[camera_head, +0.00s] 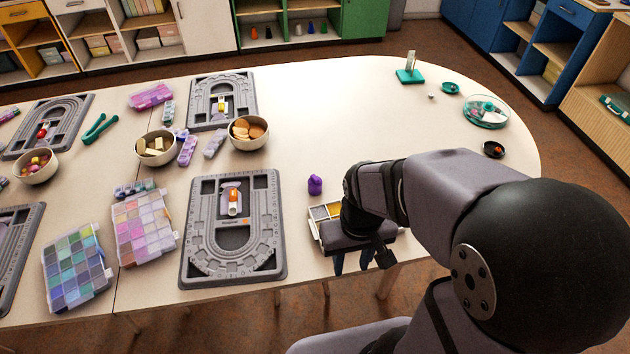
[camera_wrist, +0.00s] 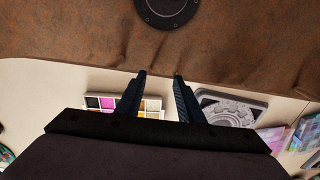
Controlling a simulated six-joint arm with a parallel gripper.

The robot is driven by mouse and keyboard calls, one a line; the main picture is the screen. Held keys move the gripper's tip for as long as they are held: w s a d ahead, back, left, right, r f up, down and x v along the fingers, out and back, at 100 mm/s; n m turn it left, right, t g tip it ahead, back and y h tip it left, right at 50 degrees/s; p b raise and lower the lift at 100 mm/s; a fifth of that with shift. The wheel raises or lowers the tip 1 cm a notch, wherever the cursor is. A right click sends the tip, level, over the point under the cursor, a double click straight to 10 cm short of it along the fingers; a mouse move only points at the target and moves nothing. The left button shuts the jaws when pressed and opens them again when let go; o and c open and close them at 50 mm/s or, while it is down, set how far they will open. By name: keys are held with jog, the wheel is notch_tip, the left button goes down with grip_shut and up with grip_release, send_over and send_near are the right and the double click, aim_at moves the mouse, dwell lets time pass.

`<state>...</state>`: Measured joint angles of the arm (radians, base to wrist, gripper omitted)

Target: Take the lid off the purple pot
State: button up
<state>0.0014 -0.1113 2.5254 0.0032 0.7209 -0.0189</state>
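The purple pot (camera_head: 315,185) is small and stands upright on the table, right of the near bead board, with a narrower knob-like top in place. The pot does not show in the wrist view. My gripper (camera_head: 353,266) is at the table's front edge, nearer the camera than the pot and a little to its right, pointing down. In the wrist view my gripper (camera_wrist: 161,77) has its two dark fingers apart with nothing between them. The fingers are clear of the pot.
A tray of coloured compartments (camera_head: 314,229) lies partly under my gripper; the wrist view shows it too (camera_wrist: 93,112). A grey bead board (camera_head: 192,230) lies left of the pot. A bowl of biscuits (camera_head: 247,143) stands behind. The table behind and right of the pot is mostly clear.

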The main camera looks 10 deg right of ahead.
jog(key=w+n+t+b, duration=0.1)
jog(key=w+n+b, duration=0.1)
jog(key=w, duration=1.5)
jog(key=n+t+y+b, duration=0.1)
jog(key=n+t, duration=0.1)
send_near(315, 177)
jog(key=shift+p+x, duration=1.3)
jog(key=shift+x, duration=2.75)
grip_shut()
